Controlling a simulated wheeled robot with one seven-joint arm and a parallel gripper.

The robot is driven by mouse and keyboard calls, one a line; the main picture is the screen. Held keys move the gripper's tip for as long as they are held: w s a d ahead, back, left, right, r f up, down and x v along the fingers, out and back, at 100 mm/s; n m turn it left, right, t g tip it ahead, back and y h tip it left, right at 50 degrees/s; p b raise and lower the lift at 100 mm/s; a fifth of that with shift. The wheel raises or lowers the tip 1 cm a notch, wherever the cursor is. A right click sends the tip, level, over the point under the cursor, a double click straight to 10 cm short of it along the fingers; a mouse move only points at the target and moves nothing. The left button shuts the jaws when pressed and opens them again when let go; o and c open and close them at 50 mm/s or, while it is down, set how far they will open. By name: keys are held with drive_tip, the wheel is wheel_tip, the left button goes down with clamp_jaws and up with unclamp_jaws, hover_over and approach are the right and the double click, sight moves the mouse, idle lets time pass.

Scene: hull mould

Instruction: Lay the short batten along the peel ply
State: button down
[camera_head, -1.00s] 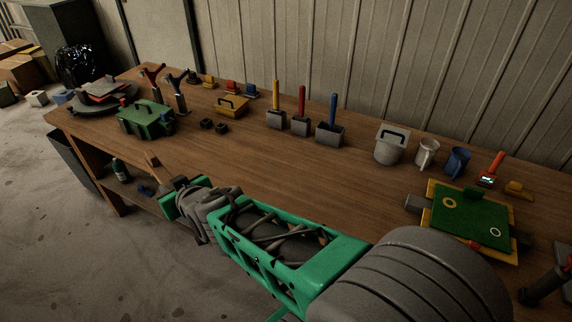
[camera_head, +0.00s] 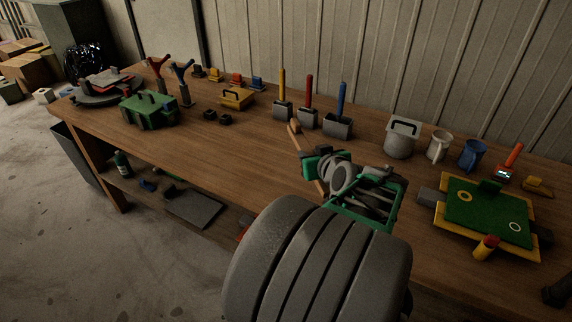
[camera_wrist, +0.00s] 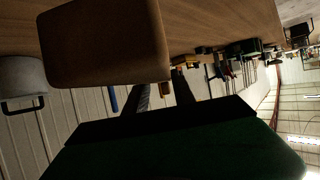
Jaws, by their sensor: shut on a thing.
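My gripper (camera_head: 312,160) is shut on a thin wooden batten (camera_head: 300,141), over the middle of the workbench. The batten sticks out on both sides of the jaws, tilted, and its far end is near the grey holders. In the wrist view the batten (camera_wrist: 108,42) is a large brown block close to the lens, above the dark jaw. A green sheet (camera_head: 478,212) lies on a yellow-edged board at the right of the bench. It may be the peel ply; I cannot tell for sure. The batten is well to the left of it.
Grey holders (camera_head: 337,128) with coloured handles stand at the back. A lidded grey pot (camera_head: 400,140), a white mug (camera_head: 438,147) and a blue mug (camera_head: 471,155) stand behind the green sheet. A red-and-yellow piece (camera_head: 486,247) is at its front edge. Bare wood lies left of my gripper.

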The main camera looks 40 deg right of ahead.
drive_tip(key=x, duration=0.6)
drive_tip(key=shift+w+a+r, duration=0.1)
drive_tip(key=shift+w+a, duration=0.1)
drive_tip(key=shift+a, duration=0.2)
hover_over(294, 170)
wheel_tip(294, 170, down, 6)
drive_tip(key=shift+a+f, duration=0.1)
drive_tip(key=shift+f, duration=1.4)
drive_tip(key=shift+f, duration=0.1)
drive_tip(key=c, duration=1.5)
unclamp_jaws()
drive_tip(key=o, duration=0.4)
drive_tip(key=shift+o, duration=0.2)
